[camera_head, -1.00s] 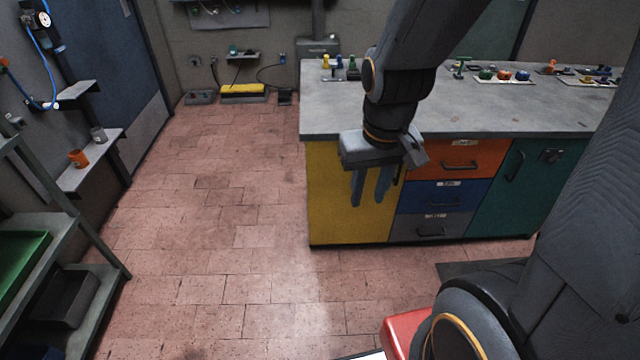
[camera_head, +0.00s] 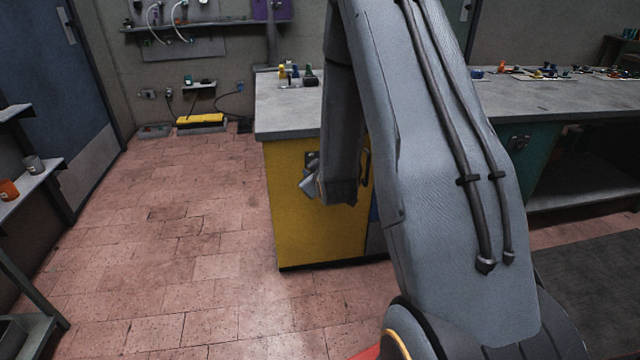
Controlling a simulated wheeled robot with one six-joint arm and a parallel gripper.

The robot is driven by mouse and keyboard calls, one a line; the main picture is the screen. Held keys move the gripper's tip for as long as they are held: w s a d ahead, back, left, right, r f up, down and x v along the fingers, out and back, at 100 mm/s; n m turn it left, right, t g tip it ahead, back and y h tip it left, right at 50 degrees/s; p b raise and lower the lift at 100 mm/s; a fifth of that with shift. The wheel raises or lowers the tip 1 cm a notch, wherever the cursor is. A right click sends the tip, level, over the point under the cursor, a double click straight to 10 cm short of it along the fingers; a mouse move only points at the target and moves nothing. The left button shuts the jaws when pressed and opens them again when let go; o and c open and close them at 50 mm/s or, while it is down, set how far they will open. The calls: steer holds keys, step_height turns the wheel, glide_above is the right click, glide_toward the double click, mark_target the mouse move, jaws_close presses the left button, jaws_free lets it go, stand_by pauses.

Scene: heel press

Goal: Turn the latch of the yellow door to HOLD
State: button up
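The yellow door (camera_head: 300,225) is the left front of the grey-topped workbench and looks closed. A dark latch plate (camera_head: 312,160) shows on its upper part, partly covered; which way the latch points cannot be told. The door's dark pull handle (camera_head: 365,166) shows just right of my arm. My arm stands in front of the door's right part. A small light-grey metal piece, apparently part of my gripper (camera_head: 310,186), shows just below the latch plate.
The workbench top (camera_head: 285,115) carries small coloured parts. A teal door (camera_head: 530,155) and an open bay lie to the right. A shelf rack (camera_head: 40,180) with cups stands at left. The tiled floor (camera_head: 180,250) between is clear. A dark mat (camera_head: 600,270) lies at right.

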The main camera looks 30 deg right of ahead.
steer(key=w+d+f+n+t+h+b, duration=0.2)
steer(key=w+d+f+t+b, duration=0.15)
steer(key=d+f+b, duration=0.35)
steer(key=p+x, duration=0.1)
steer(key=x, duration=0.5)
steer(key=shift+w+a+f+t, duration=0.25)
steer(key=shift+w+f+t, duration=0.05)
steer(key=shift+t, duration=0.05)
steer(key=shift+c, duration=0.2)
jaws_close()
